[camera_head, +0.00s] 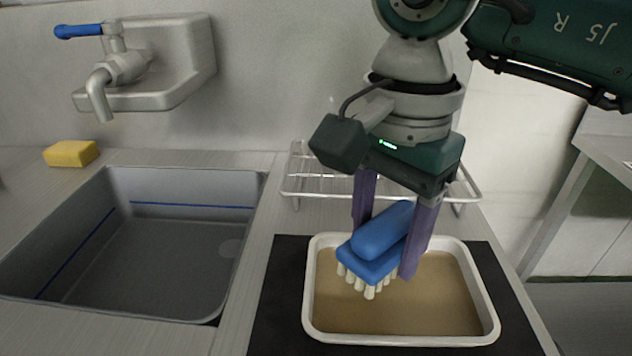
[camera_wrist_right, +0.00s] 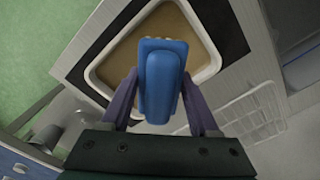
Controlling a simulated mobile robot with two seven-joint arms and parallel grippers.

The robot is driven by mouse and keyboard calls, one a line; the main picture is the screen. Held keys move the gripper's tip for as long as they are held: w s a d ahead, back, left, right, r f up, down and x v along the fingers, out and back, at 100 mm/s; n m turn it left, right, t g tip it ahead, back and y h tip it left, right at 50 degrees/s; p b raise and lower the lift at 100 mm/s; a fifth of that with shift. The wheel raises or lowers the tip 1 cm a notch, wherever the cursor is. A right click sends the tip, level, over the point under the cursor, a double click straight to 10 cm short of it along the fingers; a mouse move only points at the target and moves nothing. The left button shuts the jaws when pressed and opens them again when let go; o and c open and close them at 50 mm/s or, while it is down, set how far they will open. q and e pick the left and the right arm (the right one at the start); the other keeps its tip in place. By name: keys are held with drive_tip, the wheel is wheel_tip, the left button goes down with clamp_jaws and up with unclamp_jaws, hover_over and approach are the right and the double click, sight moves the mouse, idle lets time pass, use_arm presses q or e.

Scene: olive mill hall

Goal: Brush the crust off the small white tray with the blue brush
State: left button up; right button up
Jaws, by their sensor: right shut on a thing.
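The small white tray (camera_head: 490,318) lies on a black mat (camera_head: 272,318) on the counter. A brown layer of crust (camera_head: 430,305) covers the tray's floor. My right gripper (camera_head: 388,240) is shut on the blue brush (camera_head: 376,240), with its pale bristles (camera_head: 366,284) pointing down over the tray's left half. I cannot tell whether the bristles touch the crust. In the right wrist view the brush (camera_wrist_right: 160,80) sits between the fingers, with the tray (camera_wrist_right: 93,78) behind it. My left gripper is not in view.
A grey sink basin (camera_head: 150,260) is sunk into the counter on the left, under a blue-handled tap (camera_head: 110,75). A yellow sponge (camera_head: 71,153) lies at the back left. A wire rack (camera_head: 318,180) stands behind the tray.

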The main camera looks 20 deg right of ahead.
sight(390, 217)
wheel_tip(390, 217, up, 3)
drive_tip(key=shift+f+p, duration=0.2)
drive_tip(key=shift+p, duration=0.5)
drive_tip(key=shift+r, duration=0.2)
